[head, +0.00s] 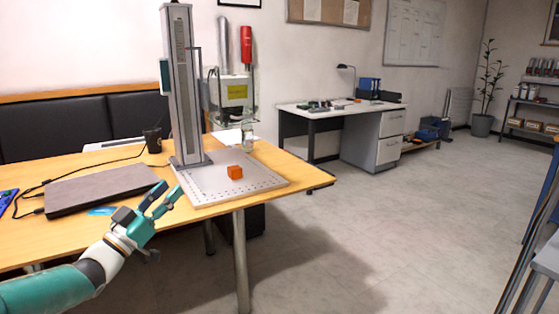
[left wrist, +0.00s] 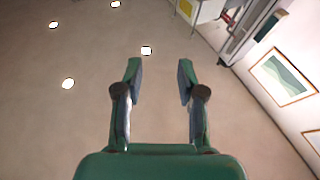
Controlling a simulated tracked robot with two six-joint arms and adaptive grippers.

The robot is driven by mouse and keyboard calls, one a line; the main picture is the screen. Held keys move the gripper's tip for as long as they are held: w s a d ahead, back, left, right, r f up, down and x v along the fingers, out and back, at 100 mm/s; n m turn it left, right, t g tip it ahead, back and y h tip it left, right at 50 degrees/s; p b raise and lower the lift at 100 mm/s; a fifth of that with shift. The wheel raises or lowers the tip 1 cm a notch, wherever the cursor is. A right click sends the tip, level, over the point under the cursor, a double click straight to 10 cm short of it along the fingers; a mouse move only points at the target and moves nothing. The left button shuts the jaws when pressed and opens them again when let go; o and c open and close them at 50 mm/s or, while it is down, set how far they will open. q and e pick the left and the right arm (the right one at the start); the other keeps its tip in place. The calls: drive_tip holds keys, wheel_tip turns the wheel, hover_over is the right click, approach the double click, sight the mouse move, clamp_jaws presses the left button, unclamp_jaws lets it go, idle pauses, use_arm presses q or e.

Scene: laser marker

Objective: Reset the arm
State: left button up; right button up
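My left gripper (head: 158,198) is in front of the wooden table's front edge, with its fingers pointing up. The laser marker (head: 186,90) stands upright on the table, a tall grey column on a perforated base plate (head: 215,189). My right gripper is in neither view.
The wooden table (head: 275,158) also carries a dark closed laptop (head: 100,188), a black cup (head: 152,140) and cables. A grey desk (head: 375,135) stands behind to the right. The floor (head: 400,220) right of the table is clear. Shelves (head: 530,115) stand at far right.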

use_arm(q)
drive_tip(key=s+d+f+n+g+y, duration=0.1)
drive_tip(key=d+f+n+g+y, duration=0.2)
drive_tip(key=f, duration=1.2)
drive_tip(key=s+d+f+n+g+y, duration=0.1)
drive_tip(key=d+f+n+g, duration=0.3)
drive_tip(key=f, duration=1)
drive_tip(key=s+d+f+n+g+y, duration=0.1)
drive_tip(key=s+d+f+g, duration=0.2)
drive_tip(key=s+f, duration=0.7)
drive_tip(key=s+d+f+n+g+y, duration=0.1)
drive_tip(key=s+d+f+g, duration=0.2)
drive_tip(key=s+f, duration=0.65)
drive_tip(key=s+f+g+y, duration=0.1)
drive_tip(key=s+f+g, duration=0.2)
drive_tip(key=s, duration=0.5)
drive_tip(key=s+f+g, duration=0.3)
drive_tip(key=s, duration=0.4)
wheel_tip(320, 180, up, 28)
drive_tip(key=s+m+p, duration=0.1)
drive_tip(key=p, duration=2.7)
drive_tip(key=shift+f, duration=0.1)
